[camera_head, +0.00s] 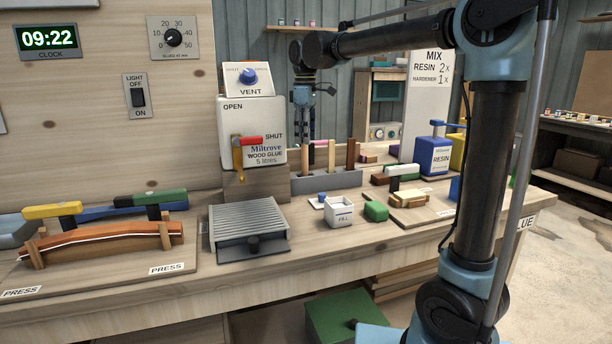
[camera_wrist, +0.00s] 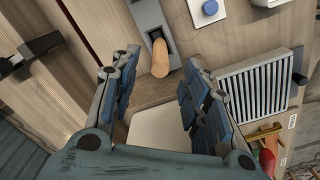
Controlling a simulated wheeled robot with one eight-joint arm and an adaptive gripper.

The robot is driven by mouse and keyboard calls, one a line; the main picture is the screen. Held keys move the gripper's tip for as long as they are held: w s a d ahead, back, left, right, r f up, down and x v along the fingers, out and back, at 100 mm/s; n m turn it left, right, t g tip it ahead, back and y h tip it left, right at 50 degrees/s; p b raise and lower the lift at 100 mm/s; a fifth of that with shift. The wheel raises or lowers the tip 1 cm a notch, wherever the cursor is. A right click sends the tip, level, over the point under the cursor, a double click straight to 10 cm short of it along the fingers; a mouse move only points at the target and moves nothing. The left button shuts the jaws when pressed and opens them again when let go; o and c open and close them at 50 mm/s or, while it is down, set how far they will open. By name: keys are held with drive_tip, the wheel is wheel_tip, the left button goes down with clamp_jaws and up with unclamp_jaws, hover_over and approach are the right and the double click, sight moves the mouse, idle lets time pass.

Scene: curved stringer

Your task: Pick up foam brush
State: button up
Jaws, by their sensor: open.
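A grey rack (camera_head: 330,183) stands on the bench beside the glue container, with several upright handles in it. In the wrist view a round pale wooden handle (camera_wrist: 160,57) stands up from the grey rack (camera_wrist: 148,14). I take it to be the foam brush's handle; no foam head shows. I cannot tell the gap in depth.
The white glue container (camera_head: 250,130) with a red lever (camera_head: 248,141) stands close left of the rack. A grey slatted plate (camera_head: 247,222) lies in front. A blue resin container (camera_head: 433,155) stands further right.

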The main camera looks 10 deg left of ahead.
sight(305, 157)
drive_tip(key=shift+w+a+f, duration=0.1)
drive_tip(key=shift+f, duration=4.1)
drive_tip(key=shift+c, duration=0.4)
drive_tip(key=c, duration=0.8)
